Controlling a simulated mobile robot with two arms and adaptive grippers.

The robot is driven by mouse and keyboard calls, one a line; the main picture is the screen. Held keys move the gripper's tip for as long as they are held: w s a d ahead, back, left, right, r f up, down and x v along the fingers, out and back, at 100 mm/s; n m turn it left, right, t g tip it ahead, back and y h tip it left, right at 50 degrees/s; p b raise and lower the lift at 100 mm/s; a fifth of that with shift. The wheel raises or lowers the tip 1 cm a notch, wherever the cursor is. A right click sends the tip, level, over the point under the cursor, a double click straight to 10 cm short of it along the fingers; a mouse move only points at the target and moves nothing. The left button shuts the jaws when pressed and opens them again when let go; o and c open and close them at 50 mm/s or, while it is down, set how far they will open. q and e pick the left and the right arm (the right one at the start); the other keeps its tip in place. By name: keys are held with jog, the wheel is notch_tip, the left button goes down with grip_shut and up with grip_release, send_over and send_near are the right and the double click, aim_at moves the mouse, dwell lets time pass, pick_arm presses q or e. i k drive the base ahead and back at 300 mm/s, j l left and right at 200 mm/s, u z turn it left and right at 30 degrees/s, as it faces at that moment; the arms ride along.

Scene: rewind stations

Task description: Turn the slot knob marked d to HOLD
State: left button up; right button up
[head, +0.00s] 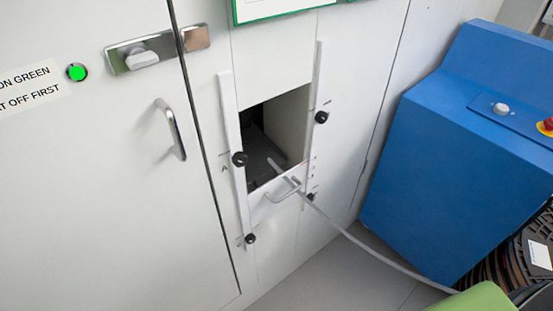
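Several black slot knobs sit on two white vertical rails around a square opening in the cabinet front. They are the upper left knob (239,159), the upper right knob (321,117), the lower left knob (250,238) and the lower right knob (310,197). A letter by the upper left knob looks like A. The other marks are too small to read, so I cannot tell which knob is d or how it is set. Neither of my grippers is in view.
A pale strip (370,248) runs from the dark opening (258,150) past a flap handle (285,192) to the lower right. A blue console (440,170) and dark reels (505,265) stand right. A door handle (171,130) sticks out left. Grey floor (335,275) shows between.

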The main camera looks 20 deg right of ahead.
aim_at(311, 196)
jog(key=i+l+z, duration=0.2)
jog(key=z, duration=0.2)
jog(key=i+l+z, duration=0.25)
jog(key=z, duration=0.15)
jog(key=i+l+z, duration=0.2)
jog(key=z, duration=0.2)
jog(key=i+l+u, duration=0.35)
jog(key=l, duration=0.15)
